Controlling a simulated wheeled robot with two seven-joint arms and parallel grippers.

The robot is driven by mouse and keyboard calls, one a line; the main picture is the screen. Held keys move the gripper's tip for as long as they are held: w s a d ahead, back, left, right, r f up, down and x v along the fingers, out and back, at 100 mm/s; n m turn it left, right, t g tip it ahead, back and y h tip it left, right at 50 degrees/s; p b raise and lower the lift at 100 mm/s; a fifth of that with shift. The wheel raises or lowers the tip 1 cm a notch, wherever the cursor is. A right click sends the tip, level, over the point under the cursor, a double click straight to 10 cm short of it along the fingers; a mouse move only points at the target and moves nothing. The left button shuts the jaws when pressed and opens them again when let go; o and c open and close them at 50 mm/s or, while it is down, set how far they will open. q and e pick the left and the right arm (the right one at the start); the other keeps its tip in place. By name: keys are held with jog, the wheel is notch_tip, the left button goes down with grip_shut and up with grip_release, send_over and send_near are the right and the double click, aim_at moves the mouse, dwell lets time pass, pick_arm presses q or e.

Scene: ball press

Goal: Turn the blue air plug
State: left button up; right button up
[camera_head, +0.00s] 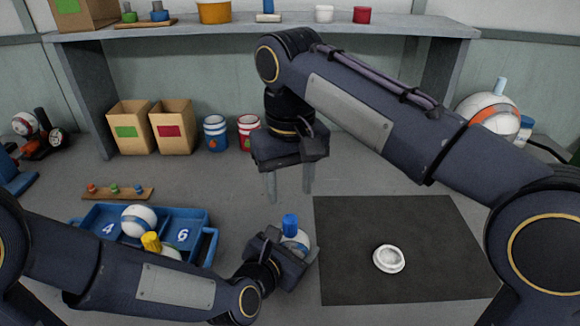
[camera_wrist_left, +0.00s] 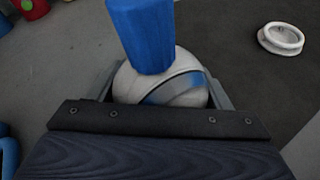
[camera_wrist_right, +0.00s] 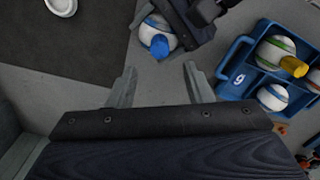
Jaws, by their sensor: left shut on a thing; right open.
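The blue air plug (camera_head: 290,225) stands up from the top of a white ball with a blue band (camera_head: 297,243). My left gripper (camera_head: 296,257) is shut on this ball; in the left wrist view the plug (camera_wrist_left: 142,35) rises above the ball (camera_wrist_left: 165,88) between the fingers. My right gripper (camera_head: 289,184) is open and empty, pointing down, above and behind the ball in the head view. In the right wrist view the open fingers (camera_wrist_right: 158,88) are apart from the plug (camera_wrist_right: 160,47), which lies beyond them.
A white ring (camera_head: 389,259) lies on the dark mat (camera_head: 420,220) at right. A blue crate (camera_head: 186,213) at left holds balls, one with a yellow plug (camera_head: 151,242). A small rack of plugs (camera_head: 118,193) lies behind it. Cardboard boxes (camera_head: 173,130) and a shelf (camera_head: 400,27) stand at the back.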

notch_tip(320, 180, up, 4)
jog(key=shift+f, duration=0.1)
dwell(0.4)
pick_arm(q)
jog(key=o, duration=1.1)
jog(key=shift+o, duration=0.2)
jog(key=shift+r, duration=0.1)
